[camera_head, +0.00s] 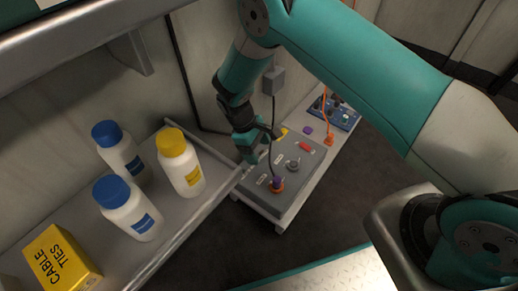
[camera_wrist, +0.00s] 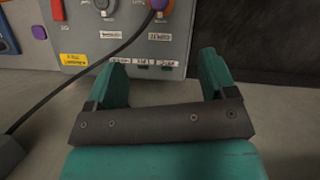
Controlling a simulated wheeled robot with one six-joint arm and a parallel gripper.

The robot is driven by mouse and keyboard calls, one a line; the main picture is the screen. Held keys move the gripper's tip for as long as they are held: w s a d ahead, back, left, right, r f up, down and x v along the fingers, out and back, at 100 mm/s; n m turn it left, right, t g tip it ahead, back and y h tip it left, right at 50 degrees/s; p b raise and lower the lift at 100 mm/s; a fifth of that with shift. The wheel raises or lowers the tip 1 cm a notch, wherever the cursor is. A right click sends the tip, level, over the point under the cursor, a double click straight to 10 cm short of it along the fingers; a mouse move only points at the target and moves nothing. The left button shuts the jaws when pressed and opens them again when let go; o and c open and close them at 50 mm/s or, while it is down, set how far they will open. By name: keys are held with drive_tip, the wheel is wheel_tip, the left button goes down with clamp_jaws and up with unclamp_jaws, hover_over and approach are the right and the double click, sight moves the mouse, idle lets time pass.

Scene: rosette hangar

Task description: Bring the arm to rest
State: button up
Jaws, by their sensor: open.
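My teal arm reaches down from the upper right in the head view. My gripper (camera_head: 247,151) is at the left edge of a grey control panel, just past the end of a shelf. In the wrist view my gripper (camera_wrist: 158,75) shows two teal fingers spread apart with nothing between them. The grey control panel (camera_wrist: 185,50) is ahead of the fingers. In the head view the control panel (camera_head: 296,185) has a red part, a round knob and a plug with a black cable. I cannot tell whether a finger touches the panel.
A shelf (camera_head: 205,207) at the left holds white bottles with a yellow cap (camera_head: 181,172) and blue caps (camera_head: 132,210), and a yellow cable-ties box (camera_head: 62,260). A blue panel (camera_head: 343,113) with an orange cable stands behind. Dark floor (camera_head: 330,215) lies open in front.

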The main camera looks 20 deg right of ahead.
drive_tip(key=s+r+m+t+y, duration=0.1)
drive_tip(key=s+r+y, duration=0.15)
drive_tip(key=r, duration=0.95)
drive_tip(key=s+r+m+t+y, duration=0.1)
drive_tip(key=s+r+y, duration=0.15)
drive_tip(key=r, duration=1.05)
drive_tip(key=s+r+t+y, duration=0.1)
drive_tip(key=s+r, duration=0.5)
drive_tip(key=s, duration=0.3)
drive_tip(key=s+r+y, duration=0.1)
drive_tip(key=s+r, duration=0.4)
drive_tip(key=s, duration=0.4)
wheel_tip(320, 180, up, 34)
drive_tip(key=p, duration=3.3)
drive_tip(key=shift+s+d+m+p, duration=0.15)
drive_tip(key=shift+d+m+p, duration=0.15)
drive_tip(key=shift+d+p, duration=0.1)
